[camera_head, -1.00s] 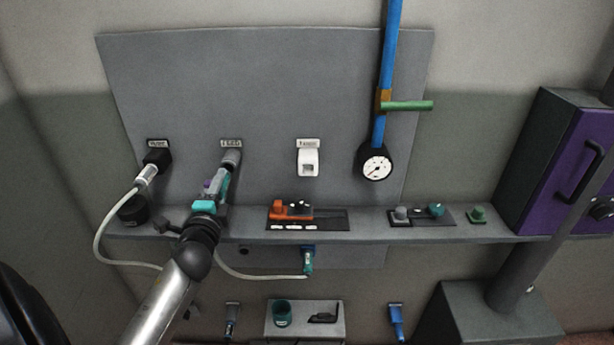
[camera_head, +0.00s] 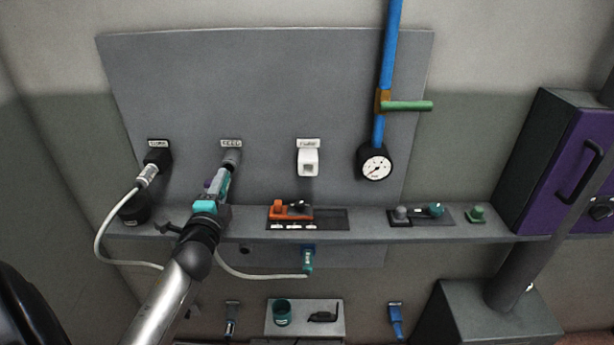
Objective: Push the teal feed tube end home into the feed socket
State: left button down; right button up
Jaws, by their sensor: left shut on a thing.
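The grey feed socket (camera_head: 231,158) sits on the upright panel under a small label, left of centre. My left gripper (camera_head: 221,182) is just below it, its tip pointing up at the socket. It is shut on the feed tube end, which is mostly hidden by the fingers; I cannot tell how deep the end sits in the socket. A pale tube (camera_head: 262,277) runs from behind my left arm to a teal connector (camera_head: 308,259) under the shelf. My right gripper is not in view.
A black socket with a plugged pale hose (camera_head: 147,176) is to the left. A white socket (camera_head: 308,163) and a pressure gauge (camera_head: 376,167) are to the right. The shelf (camera_head: 365,229) carries an orange clamp-like part (camera_head: 291,211). A purple cabinet (camera_head: 565,165) stands at the right.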

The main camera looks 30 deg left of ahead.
pick_arm(q)
jog(key=shift+x, duration=1.45)
jog(key=shift+c, duration=2.3)
grip_release()
jog(key=b+v, duration=0.1)
jog(key=v, duration=1.4)
jog(key=s+d+f+n+g+h+b, duration=0.15)
jog(key=d+f, duration=0.25)
jog(key=f, duration=0.9)
jog(key=s+d+f+n+g+h+b, duration=0.1)
jog(key=d+f+n+g+h+b, duration=0.3)
jog(key=f, duration=0.9)
jog(key=s+d+f+g+h, duration=0.1)
jog(key=d+f, duration=0.4)
jog(key=f, duration=0.8)
jog(key=s+d+f+n+g+h+b, duration=0.1)
jog(key=s+d+f+g, duration=0.3)
jog(key=s+f, duration=0.6)
jog(key=s+d+f+n+g+h+b, duration=0.1)
jog(key=s+d+f+n+g+b, duration=0.2)
jog(key=s+f, duration=0.8)
jog(key=s+d+g, duration=0.1)
jog(key=s+d, duration=0.1)
jog(key=s, duration=0.1)
jog(key=shift+d+h, duration=0.25)
jog(key=shift+h, duration=0.1)
